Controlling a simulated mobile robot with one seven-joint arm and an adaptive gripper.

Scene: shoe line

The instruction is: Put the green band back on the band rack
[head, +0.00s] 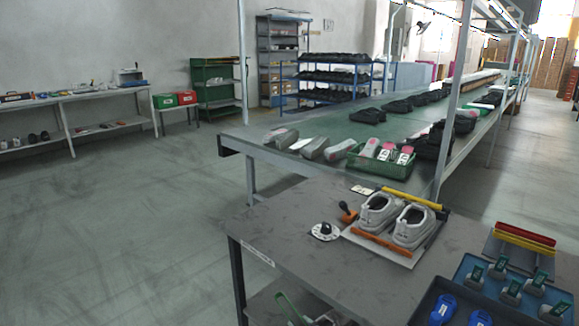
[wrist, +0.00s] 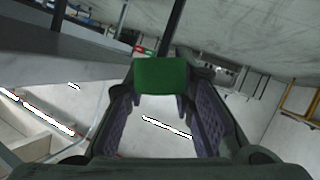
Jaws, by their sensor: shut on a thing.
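The green band (wrist: 160,76) is held between the fingertips of my gripper (wrist: 160,92) in the wrist view, with its flat face toward the camera. In the head view a green strip (head: 289,308) shows low at the bottom edge, beside the near table's front; it looks like the same band, and most of my gripper is cut off there. A rack (head: 497,249) with a red band (head: 525,234) and a yellow band (head: 522,243) stands on the table at the right. The band is apart from this rack.
A green conveyor (head: 330,130) runs behind.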

